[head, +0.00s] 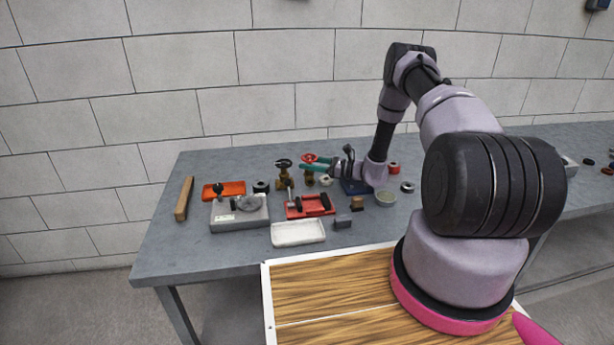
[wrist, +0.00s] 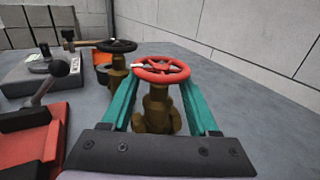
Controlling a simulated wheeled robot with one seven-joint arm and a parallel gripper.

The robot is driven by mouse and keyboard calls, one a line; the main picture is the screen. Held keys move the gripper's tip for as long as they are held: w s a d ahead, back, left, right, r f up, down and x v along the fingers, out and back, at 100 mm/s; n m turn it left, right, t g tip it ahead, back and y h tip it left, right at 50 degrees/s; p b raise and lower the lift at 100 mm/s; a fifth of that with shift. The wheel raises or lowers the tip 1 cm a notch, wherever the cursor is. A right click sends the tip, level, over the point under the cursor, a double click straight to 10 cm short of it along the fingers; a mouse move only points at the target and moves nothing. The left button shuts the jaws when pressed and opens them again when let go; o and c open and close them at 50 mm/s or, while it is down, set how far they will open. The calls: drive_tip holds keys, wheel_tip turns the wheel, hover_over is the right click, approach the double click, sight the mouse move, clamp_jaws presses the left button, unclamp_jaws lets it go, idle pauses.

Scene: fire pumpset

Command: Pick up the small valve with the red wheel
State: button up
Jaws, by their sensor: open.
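The small valve with the red wheel (wrist: 160,70) stands upright on the grey table, with a brass body (wrist: 157,110) under the wheel. It also shows in the head view (head: 309,159), partly behind my gripper. My gripper (wrist: 158,95) is open, with its teal fingers on either side of the valve body, below the level of the wheel. I cannot tell whether either finger touches the body. In the head view my gripper (head: 312,163) reaches in from the right. A second valve with a black wheel (wrist: 116,46) stands just beyond, to the left.
A red vise-like fixture (head: 310,206) and a grey device with a lever (head: 240,213) stand nearby on the table (head: 190,255). A white tray (head: 298,232) lies at the front. An orange tray (head: 224,190) is at the left. In the wrist view, the right side is clear to the wall.

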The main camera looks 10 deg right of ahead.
drive_tip(key=shift+a, duration=0.1)
clamp_jaws()
idle(1.2)
